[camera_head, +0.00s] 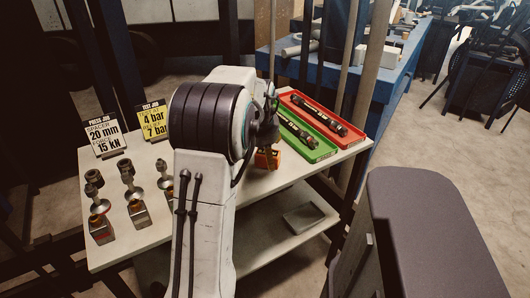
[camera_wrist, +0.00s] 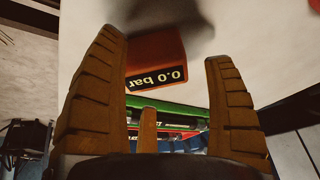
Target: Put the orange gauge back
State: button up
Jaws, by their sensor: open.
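The orange gauge (camera_head: 269,160) is a small block on the white table (camera_head: 290,178), partly hidden behind my gripper (camera_head: 266,135) in the head view. In the wrist view the orange gauge (camera_wrist: 155,52) shows a dark display reading "0.0 bar", upside down. My gripper is low above the table and holds nothing.
A green tray (camera_head: 322,153) and a red tray (camera_head: 350,137), each with a dark hose, lie just behind the gauge. Several metal fittings (camera_head: 130,180) and two sign cards (camera_head: 103,135) stand at the left. A blue bench (camera_head: 400,70) is behind. Bare tabletop lies in front.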

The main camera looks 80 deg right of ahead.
jog(key=p+v, duration=0.1)
jog(key=v, duration=1)
dwell(0.6)
